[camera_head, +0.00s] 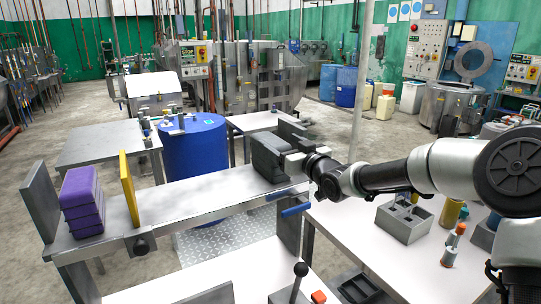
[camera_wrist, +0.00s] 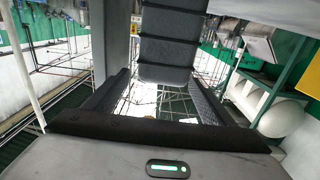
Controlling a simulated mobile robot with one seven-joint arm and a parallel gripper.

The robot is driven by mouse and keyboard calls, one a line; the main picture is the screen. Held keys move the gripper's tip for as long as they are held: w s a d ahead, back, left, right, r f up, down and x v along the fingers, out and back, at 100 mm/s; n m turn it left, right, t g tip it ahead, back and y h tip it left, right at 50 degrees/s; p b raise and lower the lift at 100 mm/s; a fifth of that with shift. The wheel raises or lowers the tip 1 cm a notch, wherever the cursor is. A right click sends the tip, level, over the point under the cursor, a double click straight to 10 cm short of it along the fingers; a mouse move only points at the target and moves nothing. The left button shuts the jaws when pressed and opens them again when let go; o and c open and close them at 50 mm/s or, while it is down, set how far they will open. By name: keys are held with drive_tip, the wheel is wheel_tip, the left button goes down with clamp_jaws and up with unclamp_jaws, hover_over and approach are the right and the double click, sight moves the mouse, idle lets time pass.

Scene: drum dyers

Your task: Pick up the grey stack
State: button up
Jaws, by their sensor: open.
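The grey stack (camera_head: 268,157), several dark grey layers, stands at the right end of a long metal bench (camera_head: 195,195). My gripper (camera_head: 290,158) is at the stack's right side, level with it. In the wrist view the stack (camera_wrist: 168,48) is straight ahead, its near end at the tips of my open gripper (camera_wrist: 161,80), one finger to each side. The space nearer the palm is empty. I cannot tell how far the stack reaches between the fingers, or whether either touches it.
A purple stack (camera_head: 82,200) stands at the bench's left end, between a grey end plate (camera_head: 40,200) and a yellow plate (camera_head: 129,188). A grey plate (camera_head: 294,130) rises behind the grey stack. A blue drum (camera_head: 194,150) stands behind the bench. A grey holder (camera_head: 404,222) is on the right table.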

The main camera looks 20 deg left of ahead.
sight(270, 138)
drive_tip(key=shift+f+p+x, duration=0.2)
drive_tip(key=shift+p+x, duration=0.15)
drive_tip(key=shift+x, duration=1.2)
drive_tip(key=shift+f+p+x, duration=0.2)
drive_tip(key=shift+p+x, duration=0.15)
drive_tip(key=shift+x, duration=1.25)
drive_tip(key=shift+s, duration=0.1)
drive_tip(key=shift+c, duration=0.3)
